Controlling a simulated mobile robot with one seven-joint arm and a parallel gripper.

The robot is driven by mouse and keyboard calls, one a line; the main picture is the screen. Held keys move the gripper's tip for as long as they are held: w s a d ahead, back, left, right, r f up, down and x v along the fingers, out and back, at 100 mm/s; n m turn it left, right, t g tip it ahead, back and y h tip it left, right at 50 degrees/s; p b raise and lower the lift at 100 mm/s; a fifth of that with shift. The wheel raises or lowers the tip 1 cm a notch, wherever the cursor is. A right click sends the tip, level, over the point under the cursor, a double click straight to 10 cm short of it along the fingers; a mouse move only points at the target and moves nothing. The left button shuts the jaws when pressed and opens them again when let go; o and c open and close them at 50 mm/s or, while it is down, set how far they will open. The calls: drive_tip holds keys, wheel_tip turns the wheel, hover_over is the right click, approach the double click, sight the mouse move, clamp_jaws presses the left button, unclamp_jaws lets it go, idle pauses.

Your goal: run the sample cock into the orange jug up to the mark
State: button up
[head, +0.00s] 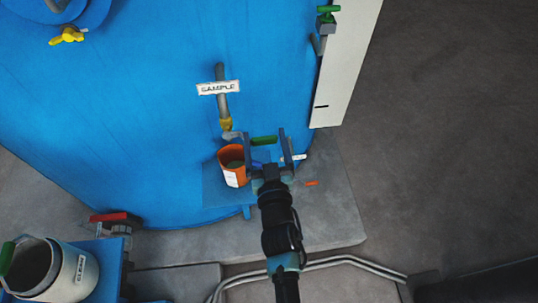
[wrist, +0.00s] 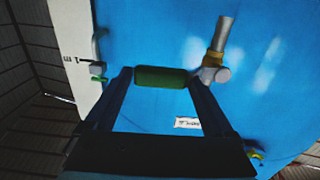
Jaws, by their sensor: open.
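The sample cock hangs from a pipe on the blue tank under a SAMPLE sign (head: 218,87). Its brass fitting (head: 226,124) also shows in the wrist view (wrist: 215,58). Its green handle (head: 263,140) points sideways to the right in the head view. My gripper (head: 268,138) is open, one finger at each end of the green handle (wrist: 160,77); whether they touch it I cannot tell. The orange jug (head: 231,163), with a white label, stands upright below the cock, left of my gripper. The inside is dark; its level and mark cannot be made out. No stream shows.
The jug stands on a small blue shelf (head: 219,193) on the tank (head: 150,100). A red-handled valve (head: 112,217) and a pale CLEAN vessel (head: 76,274) are at lower left. Another green-handled valve (head: 328,12) is at upper right. Grey pipes (head: 345,260) run along the floor.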

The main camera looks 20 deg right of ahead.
drive_tip(key=b+v, duration=0.2)
drive_tip(key=v, duration=1)
drive_tip(key=shift+s, duration=0.2)
idle(0.6)
